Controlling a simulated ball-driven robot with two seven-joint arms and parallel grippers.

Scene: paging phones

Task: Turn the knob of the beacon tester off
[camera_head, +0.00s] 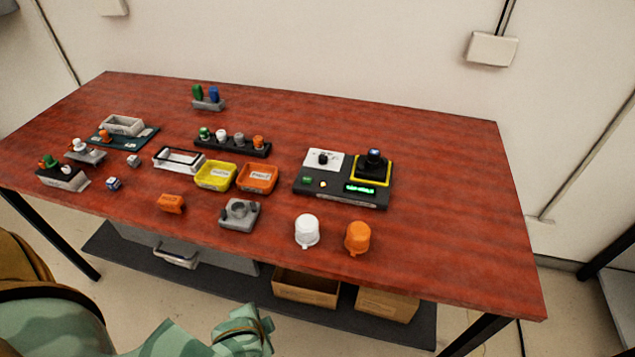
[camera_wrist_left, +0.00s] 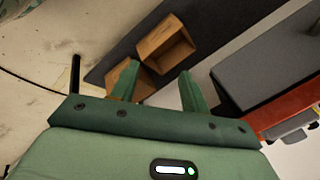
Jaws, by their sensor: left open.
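The beacon tester (camera_head: 342,192) is a black box on the right half of the red table. Its white panel at the back left carries a black knob (camera_head: 323,158); I cannot read the knob's setting. A green display (camera_head: 360,188) on its front is lit. A black dome-like piece with a pale bluish top (camera_head: 374,160) sits in the yellow-framed square. My left gripper (camera_wrist_left: 158,72) is open and empty in the left wrist view, over the low shelf boxes. In the head view, part of my green left arm shows low in front of the table, away from the tester. My right gripper is not in view.
A white cap (camera_head: 307,231) and an orange cap (camera_head: 357,238) stand in front of the tester. Yellow (camera_head: 215,188) and orange (camera_head: 257,190) trays and a grey fixture (camera_head: 239,225) lie to its left. Cardboard boxes (camera_head: 305,291) sit below. The table's right end is clear.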

